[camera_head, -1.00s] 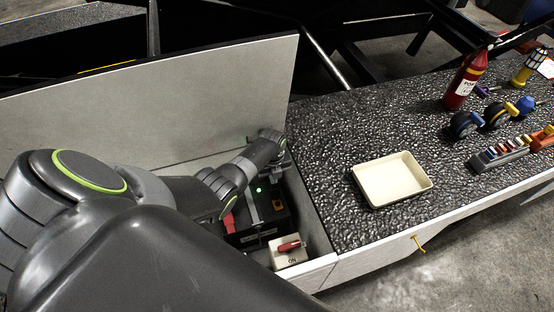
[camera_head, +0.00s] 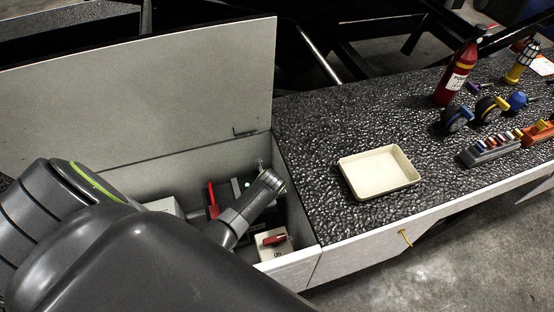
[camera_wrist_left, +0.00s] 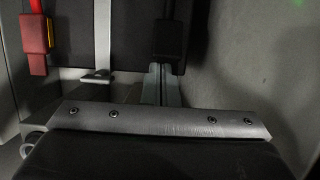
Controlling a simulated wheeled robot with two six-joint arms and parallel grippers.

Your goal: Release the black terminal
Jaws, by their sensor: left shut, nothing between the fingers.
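The black terminal (camera_wrist_left: 170,38) shows at the upper middle of the left wrist view, in front of the dark battery (camera_wrist_left: 135,35). My left gripper (camera_wrist_left: 160,72) is shut and empty, its fingertips just below the black terminal; I cannot tell whether they touch it. The red terminal (camera_wrist_left: 34,32) is at the upper left of that view, and it also shows in the head view (camera_head: 212,200). In the head view my left arm reaches into the open compartment, and my wrist hides the black terminal and much of the battery. My right gripper is out of view.
The compartment's raised lid (camera_head: 150,95) stands behind my arm. A switch box with a red handle (camera_head: 274,239) is at the compartment's front. On the black deck (camera_head: 310,150) to the right are a cream tray (camera_head: 382,172), a red bottle (camera_head: 458,75) and several tools.

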